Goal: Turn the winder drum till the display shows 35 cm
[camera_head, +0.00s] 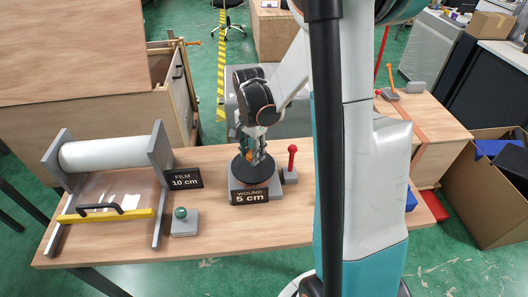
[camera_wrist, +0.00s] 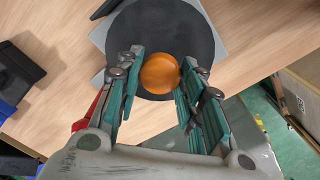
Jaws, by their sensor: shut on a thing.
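The winder drum is a dark round disc (camera_head: 243,178) on a grey base in the middle of the table. The display (camera_head: 250,196) on its front reads "WOUND 5 cm". In the wrist view the disc (camera_wrist: 150,22) carries an orange round knob (camera_wrist: 160,74) off its centre. My gripper (camera_head: 254,152) reaches down over the drum from above. Its fingers (camera_wrist: 157,78) stand on both sides of the knob and are shut on it. The fingers hide part of the drum in the head view.
A red-knobbed lever (camera_head: 292,157) stands just right of the drum. At left is a film roll frame (camera_head: 118,153) with a "FILM 10 cm" sign (camera_head: 186,179), a yellow-edged bar (camera_head: 105,215) and a green button box (camera_head: 183,223). My arm hides the table's right part.

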